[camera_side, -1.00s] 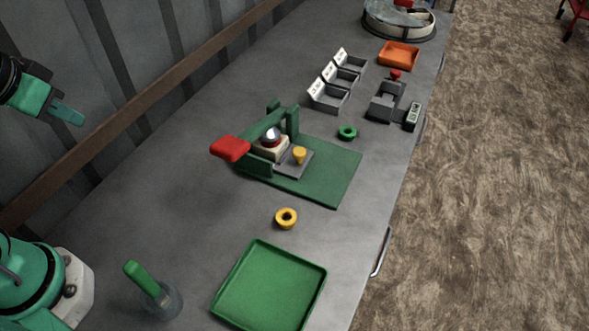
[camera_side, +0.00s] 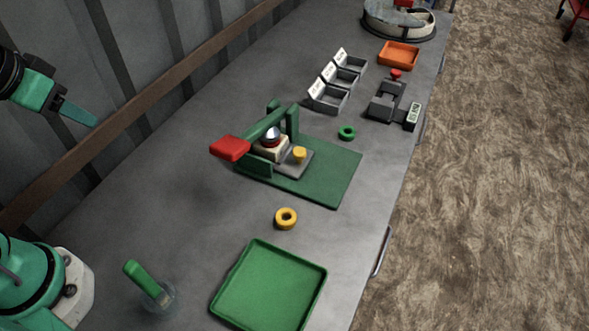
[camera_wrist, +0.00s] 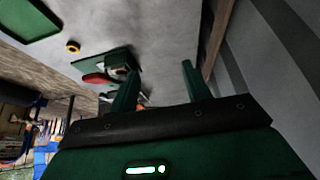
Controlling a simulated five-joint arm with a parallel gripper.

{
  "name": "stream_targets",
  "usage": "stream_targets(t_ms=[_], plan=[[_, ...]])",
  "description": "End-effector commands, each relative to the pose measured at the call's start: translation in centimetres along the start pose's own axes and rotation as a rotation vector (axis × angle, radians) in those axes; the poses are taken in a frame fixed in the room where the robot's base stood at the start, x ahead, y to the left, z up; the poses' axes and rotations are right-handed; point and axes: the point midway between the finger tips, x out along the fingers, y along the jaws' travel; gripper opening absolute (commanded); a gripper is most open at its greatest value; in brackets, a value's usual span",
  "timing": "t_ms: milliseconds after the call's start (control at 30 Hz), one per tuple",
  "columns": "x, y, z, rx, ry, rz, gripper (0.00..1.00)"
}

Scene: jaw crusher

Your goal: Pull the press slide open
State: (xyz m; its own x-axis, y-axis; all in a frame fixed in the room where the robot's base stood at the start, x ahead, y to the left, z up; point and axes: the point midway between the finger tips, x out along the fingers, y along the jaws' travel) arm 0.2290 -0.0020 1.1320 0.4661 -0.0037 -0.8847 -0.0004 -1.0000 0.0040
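The press stands mid-bench on a green base plate (camera_side: 335,180). It has a green frame and a red handle (camera_side: 230,148) sticking out to the left. Its grey slide (camera_side: 294,166) carries a yellow knob (camera_side: 299,154) and lies at the front right of the press block. How far the slide is drawn out I cannot tell. My gripper (camera_side: 82,114) is high at the left, well apart from the press. In the wrist view my gripper (camera_wrist: 158,82) has its two fingers spread with nothing between them. The red handle (camera_wrist: 97,78) shows beyond the left finger, which partly hides the press.
A yellow ring (camera_side: 286,218) and a green tray (camera_side: 270,288) lie nearer the front. A green ring (camera_side: 347,132), grey bins (camera_side: 328,97), a grey device (camera_side: 386,104) and an orange tray (camera_side: 398,55) lie beyond the press. A green-handled tool (camera_side: 143,278) stands near my base.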

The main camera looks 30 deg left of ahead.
Motion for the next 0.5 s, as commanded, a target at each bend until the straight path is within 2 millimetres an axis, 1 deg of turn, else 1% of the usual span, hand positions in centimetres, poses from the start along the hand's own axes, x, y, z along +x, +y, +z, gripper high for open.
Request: stream_targets(t_ms=[167,333,500], plan=[[0.1,0.7,-1.9,0.0,-0.029,0.012,0.49],[0.4,1.9,-4.7,-0.003,-0.068,0.027,0.49],[1.2,3.5,-7.6,-0.006,-0.113,0.039,0.49]])
